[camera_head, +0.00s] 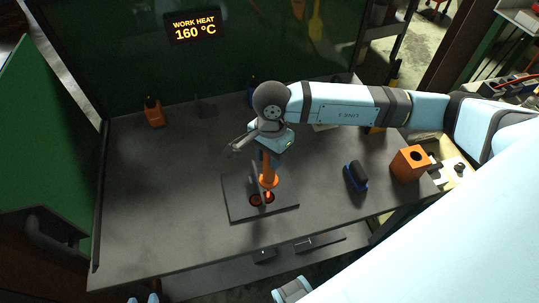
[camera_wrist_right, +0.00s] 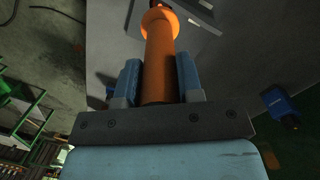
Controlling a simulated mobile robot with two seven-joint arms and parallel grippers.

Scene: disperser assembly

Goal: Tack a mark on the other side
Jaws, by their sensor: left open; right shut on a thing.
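My right gripper (camera_head: 266,150) is shut on an orange-handled tool (camera_head: 268,172) and holds it pointing down over a dark flat plate (camera_head: 283,211) on the bench. In the right wrist view the orange handle (camera_wrist_right: 159,60) sits between the two blue fingers of the gripper (camera_wrist_right: 158,82).
A sign (camera_head: 194,27) reads WORK HEAT 160 °C. An orange bottle (camera_head: 154,111) stands at back left. The bench's left side (camera_head: 155,190) is clear.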

